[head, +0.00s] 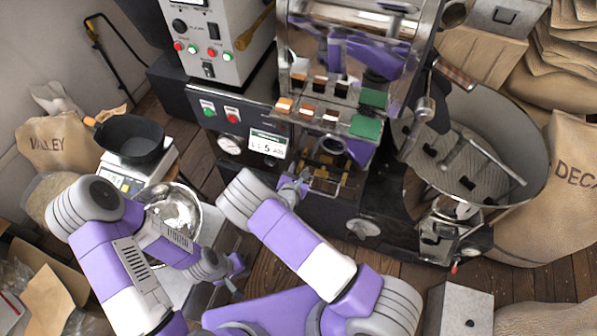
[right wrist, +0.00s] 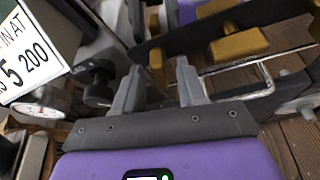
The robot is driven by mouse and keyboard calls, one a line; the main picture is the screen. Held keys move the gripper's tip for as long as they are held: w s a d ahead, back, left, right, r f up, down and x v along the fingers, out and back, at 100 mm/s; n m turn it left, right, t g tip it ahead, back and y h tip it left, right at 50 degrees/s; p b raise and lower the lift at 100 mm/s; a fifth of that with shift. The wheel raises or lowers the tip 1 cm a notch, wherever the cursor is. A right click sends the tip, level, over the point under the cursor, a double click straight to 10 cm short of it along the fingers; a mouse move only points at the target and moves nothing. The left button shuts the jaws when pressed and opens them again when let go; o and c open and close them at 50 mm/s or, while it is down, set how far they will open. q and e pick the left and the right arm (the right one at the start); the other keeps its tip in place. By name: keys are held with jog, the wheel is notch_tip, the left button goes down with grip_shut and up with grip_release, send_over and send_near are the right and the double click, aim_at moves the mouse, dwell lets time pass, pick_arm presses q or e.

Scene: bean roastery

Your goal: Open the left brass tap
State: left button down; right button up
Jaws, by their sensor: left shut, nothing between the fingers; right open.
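Small brass tap parts (head: 345,192) sit low on the front of the roaster, under the dark opening. In the right wrist view a narrow brass piece (right wrist: 157,62) stands at the left, with a larger brass block (right wrist: 240,45) to its right. My right gripper (head: 292,188) is at the left side of these parts, and its tip partly hides them. In the right wrist view my right gripper (right wrist: 158,82) is open, with the narrow brass piece just beyond the gap between its fingertips. Contact cannot be told. My left gripper (head: 236,268) is shut and empty, low beside the steel bowl.
A metal rail (right wrist: 235,97) runs below the brass block. The display panel (head: 268,144) and gauge (head: 229,145) are left of the taps. A steel bowl (head: 174,208) and a black pan (head: 130,138) on a scale stand left. The round cooling tray (head: 490,150) is right.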

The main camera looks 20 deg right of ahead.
jog(key=shift+w, duration=0.2)
jog(key=shift+d, duration=0.1)
jog(key=shift+c, duration=0.4)
grip_shut()
jog(key=shift+n+h+p, duration=0.35)
jog(key=shift+n+h, duration=0.05)
jog(key=shift+n, duration=0.2)
jog(key=shift+n+g, duration=0.4)
